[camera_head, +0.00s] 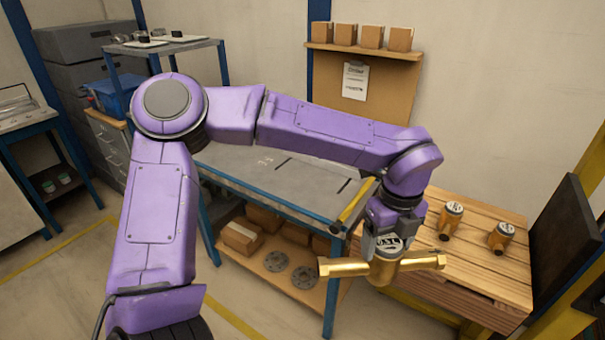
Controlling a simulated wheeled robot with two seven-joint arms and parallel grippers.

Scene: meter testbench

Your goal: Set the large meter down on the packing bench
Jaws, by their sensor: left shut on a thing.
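The large meter (381,268) is a brass body with a pipe stub to each side and a grey dial marked 0.5 L on top. My left gripper (390,230) points down and is shut on its top, holding it in the air. The meter shows in front of the gap between the grey-topped blue bench (270,172) and a wooden slatted stand (475,278). Which of these is the packing bench I cannot tell for sure. My left arm hides part of the grey top. My right gripper is not in view.
Two small brass meters (450,219) (501,236) stand on the wooden stand. A dark panel (567,240) rises at its right. Cardboard boxes (240,236) and grey discs (277,261) lie on the bench's lower shelf. The grey top's visible part looks mostly clear.

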